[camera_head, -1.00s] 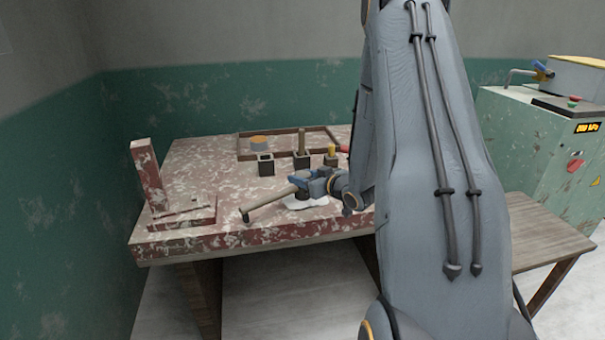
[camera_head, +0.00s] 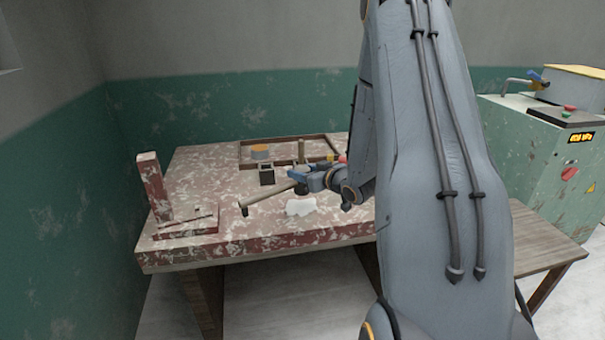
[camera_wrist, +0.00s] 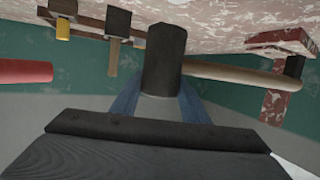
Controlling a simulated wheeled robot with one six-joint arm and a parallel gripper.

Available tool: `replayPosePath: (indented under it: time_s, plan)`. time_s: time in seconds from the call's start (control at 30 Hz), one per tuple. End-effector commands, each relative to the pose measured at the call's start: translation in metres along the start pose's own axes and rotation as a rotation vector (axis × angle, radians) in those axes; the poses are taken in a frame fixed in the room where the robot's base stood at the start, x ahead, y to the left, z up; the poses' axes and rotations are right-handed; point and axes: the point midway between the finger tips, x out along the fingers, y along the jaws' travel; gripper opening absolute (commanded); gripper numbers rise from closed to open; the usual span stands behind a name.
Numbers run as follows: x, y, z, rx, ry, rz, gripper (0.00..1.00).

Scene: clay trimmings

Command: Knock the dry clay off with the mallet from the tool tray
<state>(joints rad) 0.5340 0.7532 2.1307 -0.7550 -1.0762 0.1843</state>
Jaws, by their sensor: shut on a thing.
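My gripper (camera_wrist: 160,100) is shut on the dark cylindrical part (camera_wrist: 163,60) of a tool, which I take for the mallet. Its long tan shaft (camera_head: 268,197) reaches left and toward the front edge, ending in a small dark piece (camera_head: 244,210). In the wrist view the shaft (camera_wrist: 235,76) runs right from behind the dark part. The gripper holds it above the worn red table (camera_head: 210,170). A flat whitish patch (camera_head: 300,207) lies on the table just below; I cannot tell if it is the dry clay.
A shallow tray (camera_head: 240,155) at the back holds a round grey-orange thing (camera_head: 260,151). A red-brown post on a base (camera_head: 154,186) stands at left. A green machine (camera_head: 535,150) stands right.

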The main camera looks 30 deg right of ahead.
Motion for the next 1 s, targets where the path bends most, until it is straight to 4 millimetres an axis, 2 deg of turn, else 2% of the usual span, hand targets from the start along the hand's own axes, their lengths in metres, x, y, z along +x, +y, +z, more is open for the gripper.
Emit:
replayPosePath:
  time_s: [0.37,0.8,1.0]
  plan:
    - [0.001,0.0,0.001,0.0,0.002,0.002,0.03]
    - [0.008,0.0,0.026,0.015,0.006,0.047,0.03]
    - [0.008,0.0,0.029,0.017,0.007,0.056,0.03]
